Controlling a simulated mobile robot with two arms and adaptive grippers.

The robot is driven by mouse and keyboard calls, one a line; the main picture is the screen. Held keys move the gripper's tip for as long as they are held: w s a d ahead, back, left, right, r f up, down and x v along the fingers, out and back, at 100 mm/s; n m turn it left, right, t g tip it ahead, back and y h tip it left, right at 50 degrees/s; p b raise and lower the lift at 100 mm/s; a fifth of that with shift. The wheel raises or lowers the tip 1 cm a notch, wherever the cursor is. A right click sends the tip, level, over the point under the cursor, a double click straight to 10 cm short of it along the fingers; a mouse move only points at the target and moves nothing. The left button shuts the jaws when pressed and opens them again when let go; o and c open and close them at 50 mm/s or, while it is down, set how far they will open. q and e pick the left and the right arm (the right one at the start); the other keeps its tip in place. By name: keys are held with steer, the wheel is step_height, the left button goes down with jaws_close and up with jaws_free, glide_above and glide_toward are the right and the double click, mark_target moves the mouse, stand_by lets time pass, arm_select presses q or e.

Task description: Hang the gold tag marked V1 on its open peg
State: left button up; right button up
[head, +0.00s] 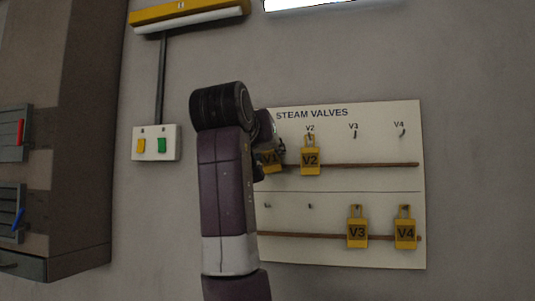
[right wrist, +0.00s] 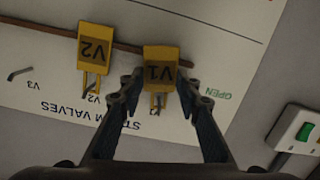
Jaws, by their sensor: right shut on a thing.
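The gold V1 tag (head: 270,161) is at the left end of the upper row of the steam valves board (head: 385,183), partly hidden by my right arm in the head view. In the right wrist view the V1 tag (right wrist: 161,72) appears upside down, between the fingers of my right gripper (right wrist: 159,82), which is shut on it. A peg shows at the tag's loop end in that view; I cannot tell whether it passes through the loop. My left gripper is not in view.
The V2 tag (head: 310,157) hangs close beside V1 on the upper row. The V3 tag (head: 357,230) and V4 tag (head: 405,230) hang on the lower row. Upper V3 and V4 pegs are bare. A switch box (head: 155,143) is on the wall left of my arm.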

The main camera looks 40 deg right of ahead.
steer(key=o, duration=0.8)
